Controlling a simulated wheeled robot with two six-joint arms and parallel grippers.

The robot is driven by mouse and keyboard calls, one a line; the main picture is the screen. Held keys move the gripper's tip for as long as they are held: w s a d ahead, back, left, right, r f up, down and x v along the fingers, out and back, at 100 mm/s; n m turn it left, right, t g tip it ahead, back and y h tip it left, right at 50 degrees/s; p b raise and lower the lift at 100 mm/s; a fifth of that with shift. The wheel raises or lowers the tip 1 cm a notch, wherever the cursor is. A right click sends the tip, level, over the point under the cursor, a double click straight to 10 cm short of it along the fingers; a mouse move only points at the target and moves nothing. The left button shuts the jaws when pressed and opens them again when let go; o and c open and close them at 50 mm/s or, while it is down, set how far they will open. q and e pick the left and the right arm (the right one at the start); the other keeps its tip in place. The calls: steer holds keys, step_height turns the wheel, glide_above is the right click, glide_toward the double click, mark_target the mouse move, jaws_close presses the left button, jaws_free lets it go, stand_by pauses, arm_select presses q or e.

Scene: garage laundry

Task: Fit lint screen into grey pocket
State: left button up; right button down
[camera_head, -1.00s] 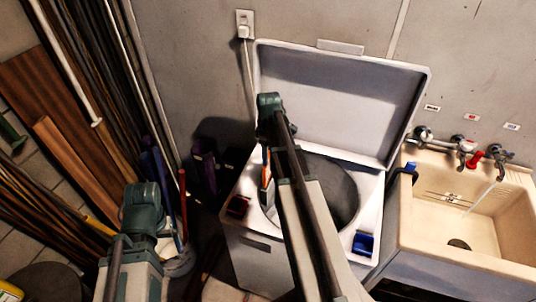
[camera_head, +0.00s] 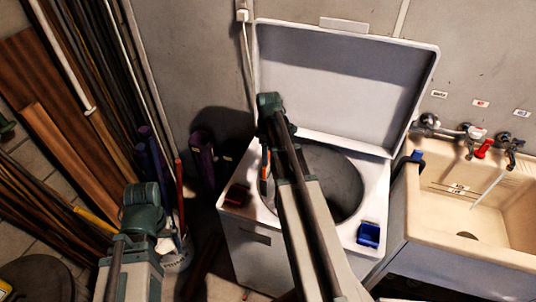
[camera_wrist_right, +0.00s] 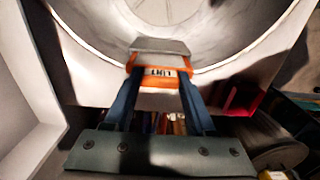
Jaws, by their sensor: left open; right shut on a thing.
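My right gripper (camera_wrist_right: 158,82) is shut on the orange frame of the lint screen (camera_wrist_right: 150,84), marked LINT, at the near rim of a drum. A grey piece (camera_wrist_right: 160,46) stands directly beyond the orange frame; I cannot tell whether it is the screen's own panel or the grey pocket. In the head view, a small orange part of the screen (camera_head: 265,163) shows beside my right arm, over the washer's left side. The right fingers are mostly hidden there. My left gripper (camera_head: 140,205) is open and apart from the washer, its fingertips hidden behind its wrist.
The white washer (camera_head: 255,245) stands with its lid (camera_head: 340,85) up. A dark red box (camera_head: 237,196) and a blue box (camera_head: 368,235) sit on its top. A sink (camera_head: 480,255) is at right. Poles and boards (camera_head: 50,140) lean at left.

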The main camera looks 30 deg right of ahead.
steer(key=shift+f+b, duration=1.7)
steer(key=shift+f, duration=0.3)
steer(key=shift+c, duration=0.7)
jaws_free()
steer(key=shift+r, duration=0.15)
step_height(320, 180, up, 14)
steer(key=p, duration=1.4)
steer(key=shift+f, duration=0.2)
steer(key=shift+f, duration=0.2)
step_height(320, 180, down, 13)
steer(key=b, duration=1.3)
steer(key=shift+f+b, duration=0.1)
steer(key=shift+b, duration=0.25)
